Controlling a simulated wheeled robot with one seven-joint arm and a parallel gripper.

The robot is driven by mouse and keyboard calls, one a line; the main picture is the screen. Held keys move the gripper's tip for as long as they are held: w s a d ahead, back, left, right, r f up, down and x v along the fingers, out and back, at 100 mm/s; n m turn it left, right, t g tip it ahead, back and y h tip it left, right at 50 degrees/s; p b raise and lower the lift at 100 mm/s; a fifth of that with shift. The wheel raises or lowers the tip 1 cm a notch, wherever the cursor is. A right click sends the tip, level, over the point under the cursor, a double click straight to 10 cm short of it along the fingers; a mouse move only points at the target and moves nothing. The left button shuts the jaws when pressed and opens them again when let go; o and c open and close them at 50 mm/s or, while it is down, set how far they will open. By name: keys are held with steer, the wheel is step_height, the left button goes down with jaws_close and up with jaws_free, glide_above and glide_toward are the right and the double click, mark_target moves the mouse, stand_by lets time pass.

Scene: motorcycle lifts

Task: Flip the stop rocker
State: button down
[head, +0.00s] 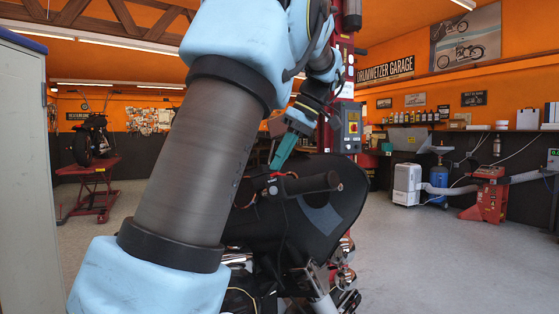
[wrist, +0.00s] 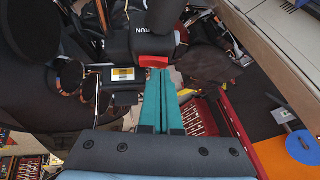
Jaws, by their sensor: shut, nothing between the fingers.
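The stop rocker (wrist: 153,59) is a small red piece on a black switch housing on the motorcycle's handlebar, near the letters "RUN" in the wrist view. My gripper (wrist: 159,71) has its teal fingers shut together and empty. Its tips are right at the near edge of the red rocker; I cannot tell whether they touch it. In the head view my gripper (head: 275,166) points down at the handlebar by the black grip (head: 318,182). The tips hide part of the switch there. Which way the rocker is tilted is not clear.
The dark motorcycle (head: 325,215) stands close in front of me. A red lift column with a control box (head: 347,130) rises just behind it. Open floor (head: 430,265) lies to the right. A grey cabinet (head: 25,170) is near at left.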

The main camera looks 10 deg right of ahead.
steer(key=shift+s+f+b, duration=0.15)
steer(key=shift+f+b, duration=0.3)
steer(key=shift+b, duration=0.4)
steer(key=shift+t, duration=0.3)
steer(key=shift+s+r, duration=0.1)
steer(key=shift+r, duration=0.1)
steer(key=shift+w+d, duration=0.1)
steer(key=shift+w, duration=0.1)
steer(key=shift+w+d+f+p, duration=0.1)
steer(key=shift+w+d+p, duration=0.35)
steer(key=shift+p, duration=0.15)
